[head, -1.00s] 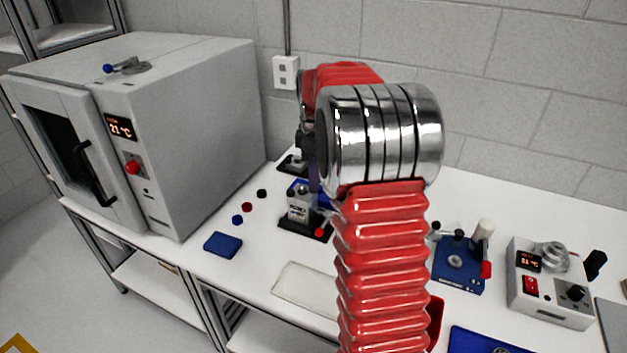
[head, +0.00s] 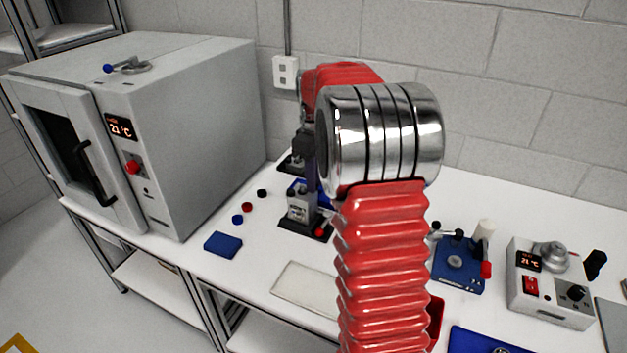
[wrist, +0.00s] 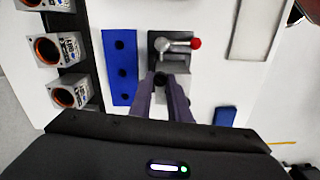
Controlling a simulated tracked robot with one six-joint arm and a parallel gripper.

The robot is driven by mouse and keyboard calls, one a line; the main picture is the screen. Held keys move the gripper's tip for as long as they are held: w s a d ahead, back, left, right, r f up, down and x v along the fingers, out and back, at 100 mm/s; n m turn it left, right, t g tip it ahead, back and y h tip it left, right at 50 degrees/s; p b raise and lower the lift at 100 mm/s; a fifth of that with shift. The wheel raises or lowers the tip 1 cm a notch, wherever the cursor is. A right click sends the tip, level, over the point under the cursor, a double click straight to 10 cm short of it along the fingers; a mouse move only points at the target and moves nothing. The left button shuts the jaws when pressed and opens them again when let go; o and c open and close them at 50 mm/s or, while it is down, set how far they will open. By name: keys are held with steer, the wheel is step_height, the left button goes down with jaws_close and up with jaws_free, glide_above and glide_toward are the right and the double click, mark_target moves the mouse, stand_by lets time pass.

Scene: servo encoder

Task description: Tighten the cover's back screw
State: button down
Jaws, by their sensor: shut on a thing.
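In the head view, a grey block-shaped unit (head: 299,203) sits in a black-based fixture (head: 296,229) with a red-knobbed lever. The wrist view shows the same fixture from above (wrist: 157,42), its lever ending in a red knob (wrist: 196,43). My gripper (wrist: 162,79) points down at the unit, its two purple fingers close together on a small dark part, seemingly the cover's back screw (wrist: 160,80). The screw's depth cannot be seen. In the head view, my arm partly hides my gripper.
A blue strip with dark holes (wrist: 122,70) and a black rack of orange-ringed grey units (wrist: 58,50) stand left of the fixture in the wrist view. A grey oven (head: 190,130) stands left in the head view. A blue block (head: 223,245) and small discs lie nearby.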

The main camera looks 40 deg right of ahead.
steer(key=shift+s+f+m, duration=0.1)
steer(key=shift+s+m, duration=0.05)
steer(key=shift+m, duration=0.25)
steer(key=c, duration=1.6)
jaws_free()
steer(key=shift+c, duration=0.2)
steer(key=shift+r, duration=0.2)
steer(key=shift+r, duration=0.3)
step_height(320, 180, up, 13)
